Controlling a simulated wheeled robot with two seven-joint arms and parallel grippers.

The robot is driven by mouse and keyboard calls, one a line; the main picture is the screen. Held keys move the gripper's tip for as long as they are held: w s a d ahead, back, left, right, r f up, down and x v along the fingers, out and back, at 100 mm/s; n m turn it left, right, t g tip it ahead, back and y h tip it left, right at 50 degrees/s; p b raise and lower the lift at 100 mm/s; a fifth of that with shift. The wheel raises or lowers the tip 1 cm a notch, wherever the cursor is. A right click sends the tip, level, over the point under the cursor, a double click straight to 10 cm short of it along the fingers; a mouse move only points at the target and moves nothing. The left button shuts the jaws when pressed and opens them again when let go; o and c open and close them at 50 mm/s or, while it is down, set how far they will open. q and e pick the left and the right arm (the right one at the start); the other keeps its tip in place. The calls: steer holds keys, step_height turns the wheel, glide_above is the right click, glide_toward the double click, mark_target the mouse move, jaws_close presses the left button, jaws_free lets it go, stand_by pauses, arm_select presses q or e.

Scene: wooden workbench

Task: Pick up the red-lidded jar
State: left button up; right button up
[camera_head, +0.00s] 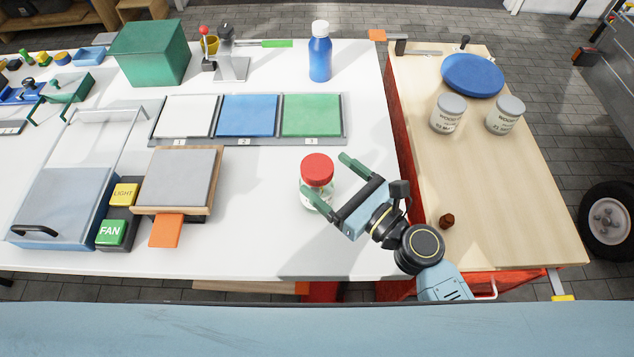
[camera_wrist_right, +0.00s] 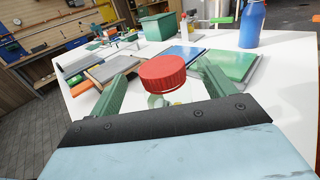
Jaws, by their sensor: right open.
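The red-lidded jar (camera_head: 317,171) stands upright on the white worktop, right of centre in the head view. Its body is clear with a pale label, and I cannot make out its contents. My right gripper (camera_head: 325,182) is open, with one green finger on the far side of the jar and one on the near side. The right wrist view shows the red lid (camera_wrist_right: 163,73) between the two green fingers (camera_wrist_right: 163,85), with a gap on each side. The jar's lower body is partly hidden by the gripper there. My left gripper does not show.
Behind the jar lie white, blue and green panels (camera_head: 311,116) in a tray. A blue bottle (camera_head: 320,55) stands farther back. A wooden board at right holds two grey-lidded jars (camera_head: 448,113) and a blue plate (camera_head: 472,75).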

mark_target(310, 160)
steer(key=x, duration=0.6)
steer(key=shift+w, duration=0.1)
steer(key=shift+d, duration=0.1)
steer(key=c, duration=1.6)
steer(key=shift+c, duration=0.3)
steer(key=shift+r, duration=0.1)
